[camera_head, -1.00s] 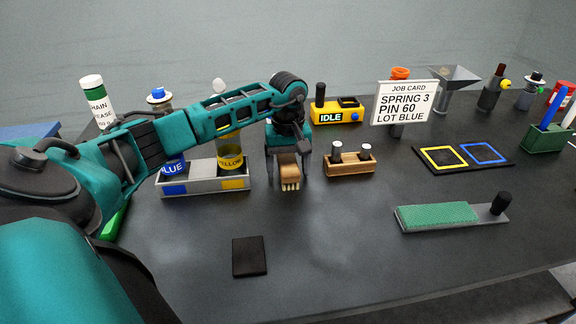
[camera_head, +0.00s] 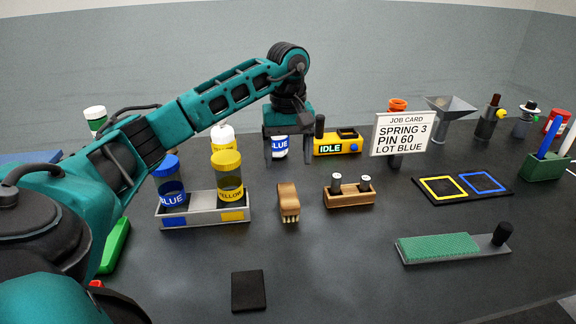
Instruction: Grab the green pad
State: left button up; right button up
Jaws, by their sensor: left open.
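The green pad (camera_head: 438,247) is a textured green strip on a grey plate with a black knob (camera_head: 502,233) at its right end. It lies on the table at the front right. My left gripper (camera_head: 290,157) is open, fingers pointing down, at the back middle of the table. It is raised above and behind a wooden brush (camera_head: 288,202), far to the left of the green pad. A white jar with a blue label (camera_head: 280,147) shows between or behind its fingers; I cannot tell how near it is. My right gripper is not in view.
A tray (camera_head: 203,212) holds blue and yellow jars. A job card (camera_head: 404,135) stands behind a black mat (camera_head: 461,189). The front middle is clear except a black square (camera_head: 248,290).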

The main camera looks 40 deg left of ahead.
aim_at(437, 248)
jog(key=k+l, duration=0.75)
jog(key=l, duration=0.2)
